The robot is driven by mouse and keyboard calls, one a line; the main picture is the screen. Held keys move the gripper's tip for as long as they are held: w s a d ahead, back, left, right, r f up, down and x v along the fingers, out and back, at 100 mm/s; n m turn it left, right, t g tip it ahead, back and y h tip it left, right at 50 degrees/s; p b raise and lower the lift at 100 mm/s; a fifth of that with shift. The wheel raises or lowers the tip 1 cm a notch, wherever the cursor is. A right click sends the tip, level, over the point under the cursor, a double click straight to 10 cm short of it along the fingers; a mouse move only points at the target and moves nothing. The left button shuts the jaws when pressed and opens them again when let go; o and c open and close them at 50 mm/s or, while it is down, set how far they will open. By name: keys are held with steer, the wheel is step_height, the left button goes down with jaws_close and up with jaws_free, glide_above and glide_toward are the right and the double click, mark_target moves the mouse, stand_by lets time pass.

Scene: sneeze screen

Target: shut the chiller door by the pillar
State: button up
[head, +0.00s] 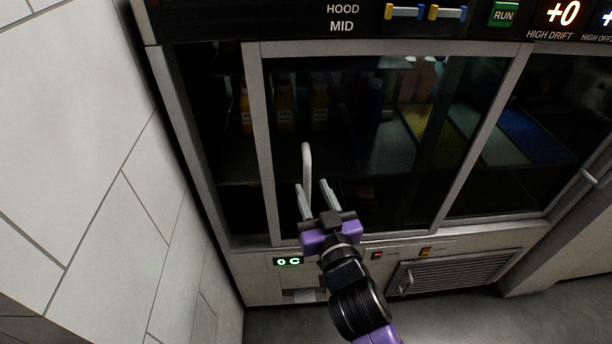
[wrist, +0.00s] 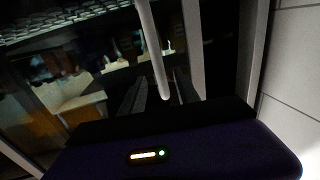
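The chiller door (head: 258,150) by the pillar is a sliding glass panel in a grey frame. A dark open gap (head: 225,150) shows between its left edge and the cabinet's left post (head: 180,120). The pale upright handle (head: 306,160) stands near the door's left edge; it also shows in the wrist view (wrist: 152,50). My gripper (head: 313,188) is open at the handle's lower end. In the wrist view its dark fingers (wrist: 160,95) appear on either side of the handle. I cannot tell whether they touch it.
The white tiled pillar (head: 90,150) rises close on the left. Bottles (head: 285,105) stand inside behind the glass. A control panel (head: 400,18) runs above, a vent grille (head: 455,274) below. Another handle (head: 589,177) is at far right.

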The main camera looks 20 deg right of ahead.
mark_target(308, 181)
steer(key=w, duration=0.4)
steer(key=shift+w+d, duration=0.3)
steer(key=shift+w, duration=0.1)
jaws_close()
stand_by(1.1)
